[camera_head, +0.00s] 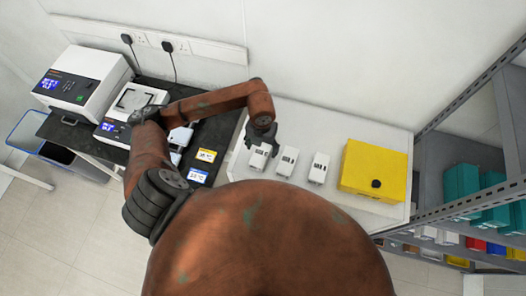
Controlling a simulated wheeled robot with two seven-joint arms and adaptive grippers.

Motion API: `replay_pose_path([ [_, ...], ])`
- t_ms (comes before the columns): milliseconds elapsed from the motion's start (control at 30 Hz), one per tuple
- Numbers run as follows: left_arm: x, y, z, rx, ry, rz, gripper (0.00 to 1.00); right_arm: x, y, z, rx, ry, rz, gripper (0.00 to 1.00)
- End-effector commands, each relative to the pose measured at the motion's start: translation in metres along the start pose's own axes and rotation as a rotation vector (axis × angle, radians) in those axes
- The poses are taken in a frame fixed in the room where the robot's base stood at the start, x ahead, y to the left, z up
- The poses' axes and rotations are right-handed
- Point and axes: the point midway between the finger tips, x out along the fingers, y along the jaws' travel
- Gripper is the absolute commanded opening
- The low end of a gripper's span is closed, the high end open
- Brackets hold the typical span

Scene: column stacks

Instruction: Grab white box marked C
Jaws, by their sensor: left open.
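Three small white boxes stand in a row on the white table (235,170): a left one (259,157), a middle one (287,161) and a right one (318,168). Their markings are too small to read, so I cannot tell which is C. My left gripper (262,142) is open and points down just behind and above the left box, partly overlapping its far end. I cannot tell whether it touches the box. My right gripper is not in view.
A yellow box (374,170) with a black knob stands right of the white boxes. A grey shelf (450,155) with teal boxes is at the right. White lab devices (82,78) stand on the dark bench (60,133) at the left. The wall is close behind.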

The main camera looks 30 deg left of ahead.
Motion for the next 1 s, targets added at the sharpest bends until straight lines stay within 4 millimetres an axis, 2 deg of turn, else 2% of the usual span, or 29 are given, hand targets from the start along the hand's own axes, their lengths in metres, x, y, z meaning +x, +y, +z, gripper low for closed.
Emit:
replay_pose_path([
  [200,0.024,0.001,0.001,0.003,0.002,0.000,0.64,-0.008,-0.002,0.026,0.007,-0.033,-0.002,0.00],
  [433,0.054,0.004,0.002,0.003,0.000,-0.001,0.64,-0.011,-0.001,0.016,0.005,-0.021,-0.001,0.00],
  [600,0.059,0.004,0.002,0.003,-0.001,-0.001,0.64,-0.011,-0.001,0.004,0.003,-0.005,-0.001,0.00],
  [733,0.059,0.004,0.002,0.002,-0.001,0.000,0.63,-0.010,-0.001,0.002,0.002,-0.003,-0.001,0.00],
  [1000,0.059,0.005,0.002,0.001,-0.001,0.000,0.45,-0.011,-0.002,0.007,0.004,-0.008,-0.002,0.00],
])
